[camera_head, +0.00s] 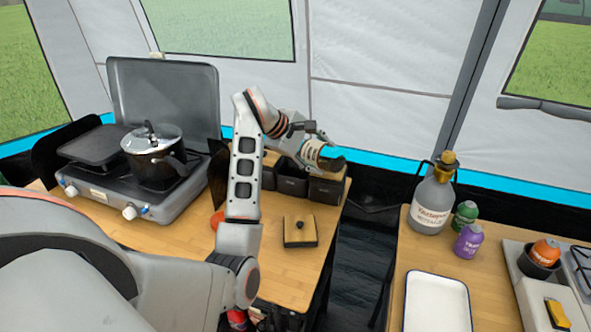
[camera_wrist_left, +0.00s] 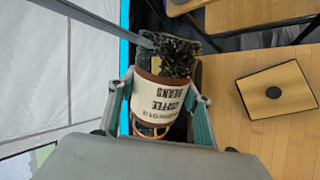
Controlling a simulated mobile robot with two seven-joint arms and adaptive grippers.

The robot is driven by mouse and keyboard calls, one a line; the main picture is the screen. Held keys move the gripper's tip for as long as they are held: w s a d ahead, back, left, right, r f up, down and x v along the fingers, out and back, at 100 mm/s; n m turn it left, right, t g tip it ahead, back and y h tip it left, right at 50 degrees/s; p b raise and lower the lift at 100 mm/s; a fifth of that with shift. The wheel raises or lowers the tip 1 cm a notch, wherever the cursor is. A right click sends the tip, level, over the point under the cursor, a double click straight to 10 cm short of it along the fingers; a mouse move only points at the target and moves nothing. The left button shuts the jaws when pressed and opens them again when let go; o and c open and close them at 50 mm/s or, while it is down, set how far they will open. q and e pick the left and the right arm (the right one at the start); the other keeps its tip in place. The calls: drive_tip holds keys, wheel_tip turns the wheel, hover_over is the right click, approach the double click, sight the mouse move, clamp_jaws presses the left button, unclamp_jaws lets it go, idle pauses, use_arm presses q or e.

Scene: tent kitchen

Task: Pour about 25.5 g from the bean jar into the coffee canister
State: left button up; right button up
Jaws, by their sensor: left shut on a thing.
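My left gripper (camera_head: 312,150) is shut around the bean jar (camera_head: 311,151), a clear jar with a cream "coffee beans" label. The jar lies tipped on its side, its dark end to the right, held above a row of dark square canisters (camera_head: 293,185). In the left wrist view, the bean jar (camera_wrist_left: 160,100) is between the two fingers (camera_wrist_left: 165,118), with dark beans (camera_wrist_left: 170,55) heaped toward its far end. I cannot read which dark canister is the coffee canister. A wooden square lid with a black knob (camera_head: 300,231) lies on the table in front. My right gripper is out of view.
A camp stove (camera_head: 150,190) with a lidded pot (camera_head: 154,155) stands at left. A table at right holds a large corked bottle (camera_head: 432,203), green (camera_head: 465,214) and purple (camera_head: 468,241) bottles and a white tray (camera_head: 437,303). A dark gap separates the tables.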

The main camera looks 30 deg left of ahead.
use_arm(q)
drive_tip(key=shift+a+r, duration=0.1)
drive_tip(key=shift+a, duration=0.05)
drive_tip(key=shift+r, duration=0.1)
idle(0.3)
drive_tip(key=shift+r, duration=0.1)
drive_tip(key=shift+a+h, duration=0.2)
drive_tip(key=shift+h, duration=0.2)
idle(0.4)
drive_tip(key=shift+w, duration=0.1)
drive_tip(key=shift+n, duration=0.3)
drive_tip(key=shift+a+h+b, duration=0.3)
drive_tip(key=shift+h, duration=0.2)
idle(0.8)
